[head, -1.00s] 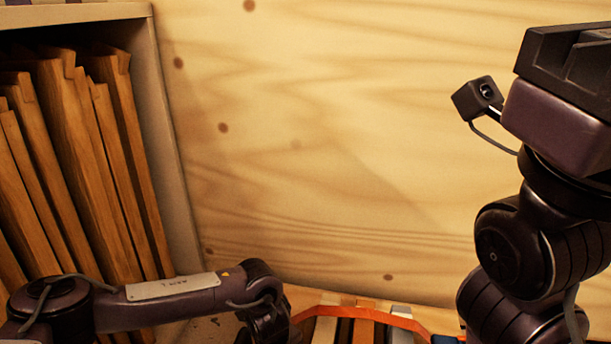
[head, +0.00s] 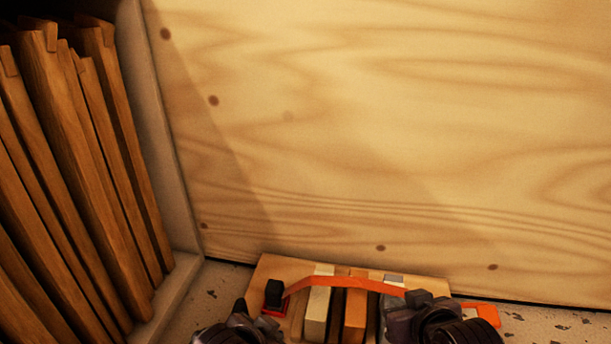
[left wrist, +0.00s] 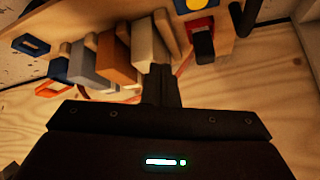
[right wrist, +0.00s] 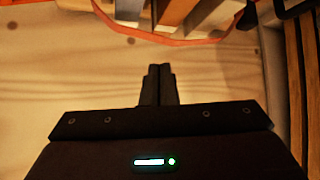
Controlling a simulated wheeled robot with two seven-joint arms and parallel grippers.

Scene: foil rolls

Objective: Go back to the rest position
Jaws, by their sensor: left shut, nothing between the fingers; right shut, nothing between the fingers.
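My left gripper (left wrist: 161,85) is shut in the left wrist view, with its dark fingers together and nothing between them. My right gripper (right wrist: 157,85) is also shut and empty in the right wrist view. In the head view, only dark parts of my two arms show at the bottom edge, one left of centre and one right of centre; their fingertips cannot be made out there. In the left wrist view the fingers appear in front of the lower end of a cream block; whether they touch it cannot be told.
A wooden holder (head: 265,272) stands low by the pale wood wall (head: 400,120), with a cream block (head: 317,312), an orange block (head: 355,315) and an orange strap (head: 345,283). Upright brown boards (head: 75,150) fill a shelf at left. The wall's upper area is clear.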

